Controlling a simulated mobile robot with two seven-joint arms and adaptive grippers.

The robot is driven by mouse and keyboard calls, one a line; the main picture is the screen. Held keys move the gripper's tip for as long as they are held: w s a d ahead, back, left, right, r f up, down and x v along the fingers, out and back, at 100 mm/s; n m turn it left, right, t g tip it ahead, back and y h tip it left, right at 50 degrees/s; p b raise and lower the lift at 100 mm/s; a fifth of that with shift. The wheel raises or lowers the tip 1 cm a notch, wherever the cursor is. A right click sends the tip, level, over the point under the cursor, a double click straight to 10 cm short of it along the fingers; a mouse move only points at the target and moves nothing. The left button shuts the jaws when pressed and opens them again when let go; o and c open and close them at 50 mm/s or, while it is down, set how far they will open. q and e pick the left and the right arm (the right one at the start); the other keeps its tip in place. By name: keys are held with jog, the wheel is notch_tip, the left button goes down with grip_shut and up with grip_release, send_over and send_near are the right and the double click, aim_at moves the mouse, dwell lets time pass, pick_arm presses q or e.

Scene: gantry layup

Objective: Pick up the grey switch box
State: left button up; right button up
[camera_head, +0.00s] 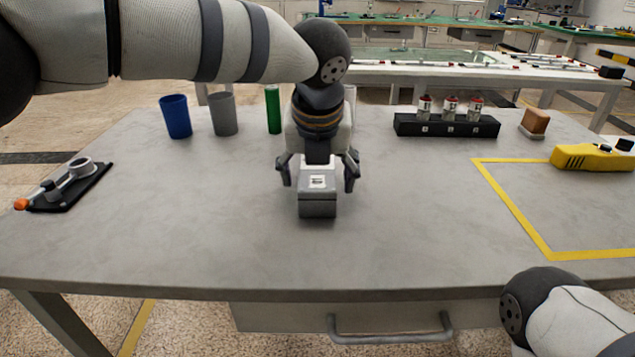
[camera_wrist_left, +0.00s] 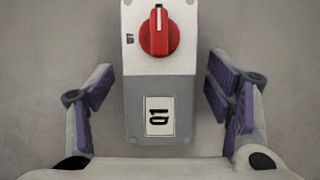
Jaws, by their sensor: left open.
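The grey switch box (camera_head: 318,204) stands on the grey table near its middle, with a white label on its top. In the left wrist view the switch box (camera_wrist_left: 160,100) shows a red rotary knob on a white plate and a label on its grey part. My left gripper (camera_head: 318,180) is open above the box, with one finger on each side of it. In the left wrist view the fingers (camera_wrist_left: 160,98) with purple pads stand apart from the box, with gaps on both sides. The left arm hides what is behind it. My right gripper is out of view; only part of that arm shows.
A blue cup (camera_head: 175,117), a grey cup (camera_head: 223,114) and a green cylinder (camera_head: 273,109) stand behind left. A black clamp plate (camera_head: 72,188) lies at left. A black rack (camera_head: 446,126), a brown block (camera_head: 535,121) and a yellow device (camera_head: 590,158) are at right. The table front is clear.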

aim_at(317, 172)
pick_arm(q)
jog(key=shift+r, duration=0.1)
jog(key=c, duration=1.6)
notch_tip(317, 172, up, 4)
jog(key=shift+f, duration=0.15)
jog(key=s+r, duration=0.2)
jog(key=s+r+p, duration=0.1)
jog(key=s+r, duration=0.1)
jog(key=shift+r, duration=0.4)
jog(key=s+r, duration=0.4)
jog(key=s, duration=0.6)
jog(key=shift+r, duration=0.25)
